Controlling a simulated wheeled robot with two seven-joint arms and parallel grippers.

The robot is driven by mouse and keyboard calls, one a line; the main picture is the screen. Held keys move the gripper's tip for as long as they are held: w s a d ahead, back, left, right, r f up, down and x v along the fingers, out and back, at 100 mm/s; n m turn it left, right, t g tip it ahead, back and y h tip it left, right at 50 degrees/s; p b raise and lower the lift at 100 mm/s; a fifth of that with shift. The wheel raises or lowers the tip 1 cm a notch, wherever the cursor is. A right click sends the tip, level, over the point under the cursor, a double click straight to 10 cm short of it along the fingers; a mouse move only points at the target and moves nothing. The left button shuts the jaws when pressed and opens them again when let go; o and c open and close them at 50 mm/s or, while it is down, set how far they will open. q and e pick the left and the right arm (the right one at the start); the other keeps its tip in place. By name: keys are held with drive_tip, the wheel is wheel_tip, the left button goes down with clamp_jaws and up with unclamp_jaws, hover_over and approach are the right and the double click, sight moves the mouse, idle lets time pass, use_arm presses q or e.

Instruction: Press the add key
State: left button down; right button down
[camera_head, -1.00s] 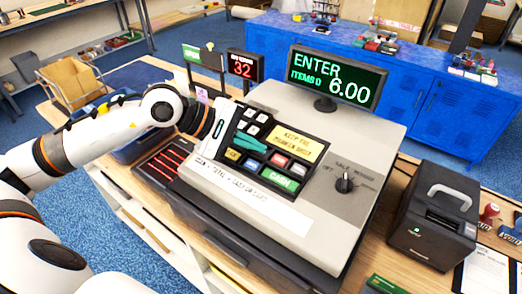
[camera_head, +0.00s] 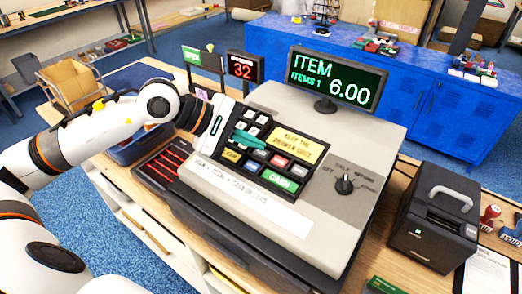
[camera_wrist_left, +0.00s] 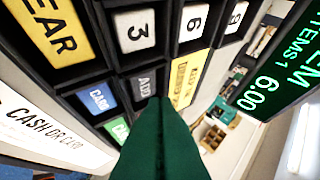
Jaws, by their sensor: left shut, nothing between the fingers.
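The cash register (camera_head: 345,140) stands on the wooden counter. Its display (camera_head: 337,78) reads ITEM, ITEMS 1 and 6.00. My left gripper (camera_head: 262,146) is shut and empty, its green fingers over the keypad. In the left wrist view the green fingertips (camera_wrist_left: 156,102) reach the lower edge of the dark grey add key (camera_wrist_left: 143,84), partly covering it; whether they touch it I cannot tell. Around it are the white 3 key (camera_wrist_left: 134,31), a blue card key (camera_wrist_left: 97,100) and a yellow key (camera_wrist_left: 188,77). My right gripper is not in view.
The register's key switch (camera_head: 345,184) is to the right of the keypad. A dark printer (camera_head: 436,215) with a grey handle stands further right. A small red 32 display (camera_head: 242,67) stands behind the register. Blue cabinets (camera_head: 425,105) are beyond.

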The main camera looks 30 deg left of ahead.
use_arm(q)
drive_tip(key=shift+r, duration=0.15)
drive_tip(key=shift+s+a+r+p, duration=0.1)
drive_tip(key=shift+s+r+p, duration=0.15)
drive_tip(key=shift+r, duration=0.55)
drive_tip(key=shift+s+d+r+p, duration=0.1)
drive_tip(key=shift+r+p, duration=0.1)
drive_tip(key=shift+r, duration=0.6)
drive_tip(key=shift+s+a+r+p, duration=0.1)
drive_tip(key=shift+s+r+p, duration=0.15)
drive_tip(key=shift+r, duration=0.55)
